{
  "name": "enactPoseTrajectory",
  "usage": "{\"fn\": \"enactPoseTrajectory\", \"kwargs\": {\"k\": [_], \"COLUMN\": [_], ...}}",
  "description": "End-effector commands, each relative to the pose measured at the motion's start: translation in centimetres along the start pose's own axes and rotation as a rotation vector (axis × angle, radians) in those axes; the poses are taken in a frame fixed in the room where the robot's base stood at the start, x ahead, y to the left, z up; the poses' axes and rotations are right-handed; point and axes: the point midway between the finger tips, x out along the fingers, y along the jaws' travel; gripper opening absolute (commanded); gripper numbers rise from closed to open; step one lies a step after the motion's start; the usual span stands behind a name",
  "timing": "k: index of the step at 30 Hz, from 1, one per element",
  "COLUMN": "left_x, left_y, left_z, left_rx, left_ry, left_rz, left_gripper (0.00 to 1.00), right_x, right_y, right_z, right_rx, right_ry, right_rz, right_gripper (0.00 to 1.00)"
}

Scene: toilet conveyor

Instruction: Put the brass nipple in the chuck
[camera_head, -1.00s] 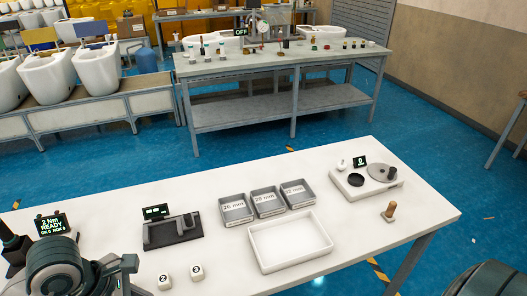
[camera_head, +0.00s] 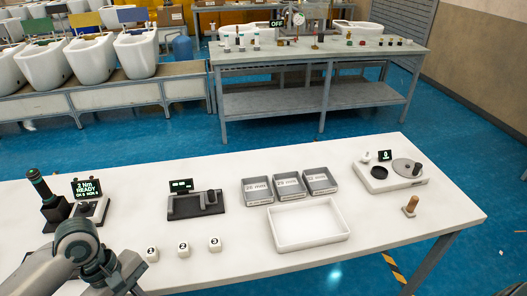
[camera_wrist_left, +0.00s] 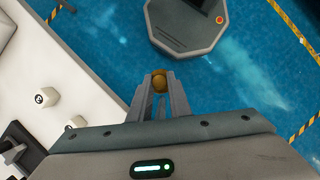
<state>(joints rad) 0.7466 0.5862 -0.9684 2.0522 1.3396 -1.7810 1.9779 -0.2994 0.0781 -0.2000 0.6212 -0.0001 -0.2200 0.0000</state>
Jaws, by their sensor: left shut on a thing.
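My left gripper (camera_wrist_left: 158,90) is shut on a small round brass piece, the nipple (camera_wrist_left: 159,82), seen end-on between its fingertips in the left wrist view. In the head view the same gripper (camera_head: 128,277) is at the lower left, by the near edge of the white table, and the nipple cannot be made out. A torque station with a "2 Nm READY" display (camera_head: 87,187) stands at the table's left end. A dark fixture (camera_head: 194,204) with a small display sits right of it. I cannot tell which part is the chuck. My right gripper is not in view.
Several numbered white cubes (camera_head: 183,249) stand near the gripper. A white tray (camera_head: 345,236), grey size-labelled bins (camera_head: 257,200) and a scale-like device (camera_head: 378,186) are to the right. A wooden-handled item (camera_head: 410,206) stands at the right edge.

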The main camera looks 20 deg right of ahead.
Motion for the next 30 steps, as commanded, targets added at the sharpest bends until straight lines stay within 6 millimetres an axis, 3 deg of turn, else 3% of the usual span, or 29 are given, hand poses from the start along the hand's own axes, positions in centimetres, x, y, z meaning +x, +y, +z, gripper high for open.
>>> {"fn": "enactPoseTrajectory", "kwargs": {"k": [6,15,30], "left_x": [1.7,2.7,2.8], "left_y": [-3.4,-6.7,-7.2], "left_z": [-3.5,-6.3,-6.7], "left_rx": [0.319,0.627,0.678], "left_ry": [-0.004,-0.024,-0.031], "left_rz": [-0.126,-0.244,-0.263], "left_gripper": [0.00,0.00,0.00], "right_x": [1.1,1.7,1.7], "right_y": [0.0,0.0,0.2], "right_z": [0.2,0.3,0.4], "right_rx": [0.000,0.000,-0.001], "right_ry": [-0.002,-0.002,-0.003], "right_rz": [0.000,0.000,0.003], "right_gripper": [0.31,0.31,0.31]}}
